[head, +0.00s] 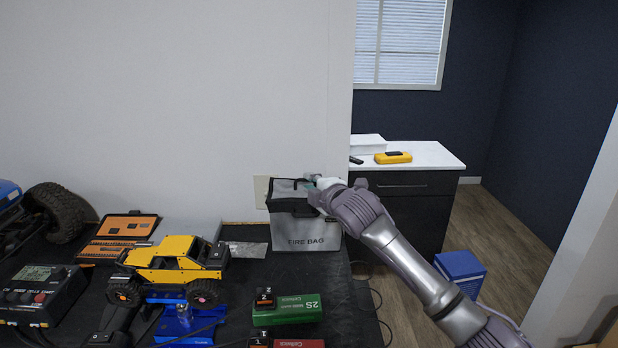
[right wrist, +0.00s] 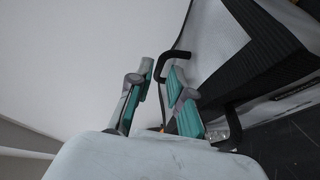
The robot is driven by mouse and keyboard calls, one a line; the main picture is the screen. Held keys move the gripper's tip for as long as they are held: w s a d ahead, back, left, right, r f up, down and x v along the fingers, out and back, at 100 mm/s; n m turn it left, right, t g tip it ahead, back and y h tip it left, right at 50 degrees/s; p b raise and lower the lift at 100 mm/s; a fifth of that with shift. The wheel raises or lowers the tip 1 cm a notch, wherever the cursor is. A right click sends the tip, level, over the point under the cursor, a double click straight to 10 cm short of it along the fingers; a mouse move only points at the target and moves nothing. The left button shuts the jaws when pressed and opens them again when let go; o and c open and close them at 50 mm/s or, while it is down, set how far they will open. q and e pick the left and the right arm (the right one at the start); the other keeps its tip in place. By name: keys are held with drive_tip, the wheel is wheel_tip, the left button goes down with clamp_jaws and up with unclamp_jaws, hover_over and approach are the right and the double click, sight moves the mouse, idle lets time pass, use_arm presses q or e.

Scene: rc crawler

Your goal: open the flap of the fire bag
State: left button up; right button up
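The fire bag (head: 305,238) is a grey box-shaped bag lettered FIRE BAG, upright at the right end of the dark table against the wall. Its black-edged flap (head: 288,190) is at the top; how far it stands open I cannot tell. My right gripper (head: 312,186) is at the bag's top right. In the right wrist view its teal-padded fingers (right wrist: 160,76) are partly open. A black handle loop (right wrist: 178,53) shows at the fingertips, one end seemingly between them; contact is unclear. The bag's dark edge (right wrist: 265,70) also shows there. My left gripper is out of view.
A yellow crawler (head: 172,262), a green box (head: 290,308), a charger (head: 40,293) and an orange tool case (head: 122,235) crowd the table left and front of the bag. A white-topped cabinet (head: 425,155) stands behind at right.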

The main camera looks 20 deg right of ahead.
drive_tip(key=shift+x, duration=0.8)
clamp_jaws()
